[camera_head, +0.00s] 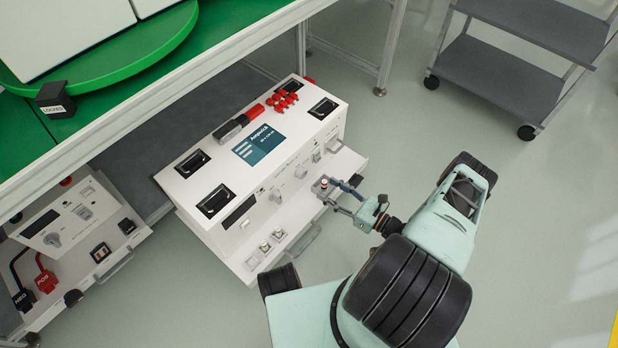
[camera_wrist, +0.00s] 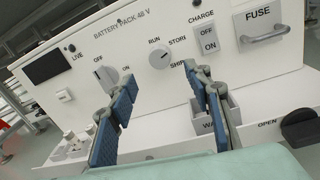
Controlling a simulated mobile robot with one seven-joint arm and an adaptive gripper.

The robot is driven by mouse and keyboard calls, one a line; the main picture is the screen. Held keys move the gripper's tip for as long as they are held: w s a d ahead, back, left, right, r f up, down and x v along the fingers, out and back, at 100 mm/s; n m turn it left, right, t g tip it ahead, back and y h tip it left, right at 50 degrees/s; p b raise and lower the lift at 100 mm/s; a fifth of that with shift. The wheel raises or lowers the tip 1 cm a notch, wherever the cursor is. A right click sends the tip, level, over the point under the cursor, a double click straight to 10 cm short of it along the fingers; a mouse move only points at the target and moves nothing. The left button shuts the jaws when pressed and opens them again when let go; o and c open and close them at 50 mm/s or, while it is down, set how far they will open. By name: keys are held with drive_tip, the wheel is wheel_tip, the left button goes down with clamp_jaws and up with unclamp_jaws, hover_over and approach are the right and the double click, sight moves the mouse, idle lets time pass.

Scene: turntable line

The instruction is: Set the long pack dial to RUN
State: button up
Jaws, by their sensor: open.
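The long battery pack (camera_head: 215,185) is a white box with a front panel, labelled BATTERY PACK 48 V in the wrist view. Its round grey mode dial (camera_wrist: 160,56) sits mid-panel with RUN at upper left, STORE at upper right and SHIP to the right. The dial also shows in the head view (camera_head: 301,171). My gripper (camera_wrist: 164,92) is open and empty, its blue-padded fingers spread below and either side of the dial, apart from it. It reaches the pack's front from the right in the head view (camera_head: 336,190).
An OFF/ON knob (camera_wrist: 106,77) is left of the dial. A CHARGE switch (camera_wrist: 208,40) and FUSE handle (camera_wrist: 264,27) are to the right. A front ledge (camera_wrist: 165,145) juts below. A smaller pack (camera_head: 70,215) stands left; a grey cart (camera_head: 520,75) stands behind.

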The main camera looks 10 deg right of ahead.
sight(304, 174)
drive_tip(key=b+x, duration=0.1)
drive_tip(key=x, duration=0.8)
drive_tip(key=shift+s, duration=0.1)
drive_tip(key=shift+c, duration=0.6)
drive_tip(key=c, duration=1)
